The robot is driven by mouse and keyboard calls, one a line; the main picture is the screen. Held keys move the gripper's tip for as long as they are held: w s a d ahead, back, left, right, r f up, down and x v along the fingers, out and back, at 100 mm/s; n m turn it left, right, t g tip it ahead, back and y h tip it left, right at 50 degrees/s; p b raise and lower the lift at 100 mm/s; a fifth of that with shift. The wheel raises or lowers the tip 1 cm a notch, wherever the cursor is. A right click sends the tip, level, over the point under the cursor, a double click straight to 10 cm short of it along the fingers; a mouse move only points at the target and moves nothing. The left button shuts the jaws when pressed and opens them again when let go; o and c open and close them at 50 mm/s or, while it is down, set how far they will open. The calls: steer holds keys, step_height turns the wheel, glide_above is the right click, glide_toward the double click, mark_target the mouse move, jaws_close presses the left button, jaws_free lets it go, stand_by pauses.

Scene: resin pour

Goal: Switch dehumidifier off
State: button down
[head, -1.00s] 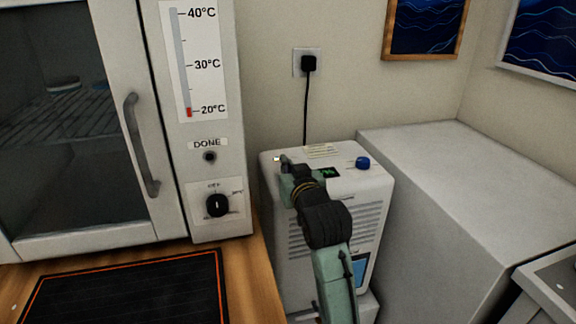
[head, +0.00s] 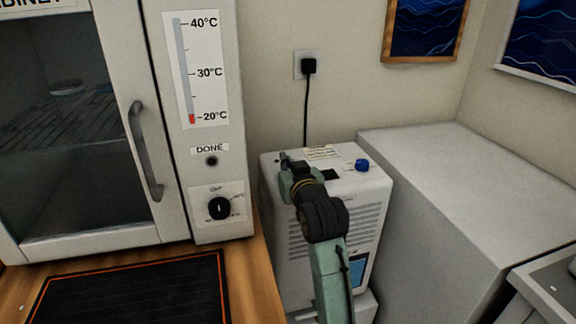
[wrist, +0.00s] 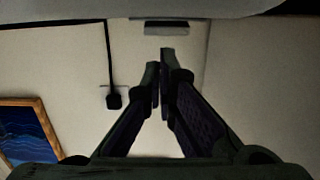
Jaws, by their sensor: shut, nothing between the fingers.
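The dehumidifier (head: 375,190) is a white box standing beside the wooden counter. My gripper (head: 284,157) is at the back left of that top, fingers shut and empty. The arm covers the left part of the top and some of the front vents. Whatever control lies under the fingertips is hidden. In the wrist view the shut fingers (wrist: 160,68) point toward a pale surface along the upper edge; contact cannot be told.
A black plug (head: 309,65) sits in the wall socket, its cord running down behind the dehumidifier. A cabinet (head: 215,170) with a dial and thermometer stands at left. A dark mat (head: 130,290) lies on the counter. A large grey box (head: 450,190) stands close at right.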

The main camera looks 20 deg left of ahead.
step_height(320, 180, up, 3)
steer(key=shift+w+a+f+p, duration=0.1)
steer(key=shift+p, duration=0.6)
steer(key=r+b+v, duration=0.2)
steer(key=v, duration=0.7)
steer(key=shift+b, duration=0.3)
steer(key=shift+s, duration=0.25)
steer(key=shift+d, duration=0.2)
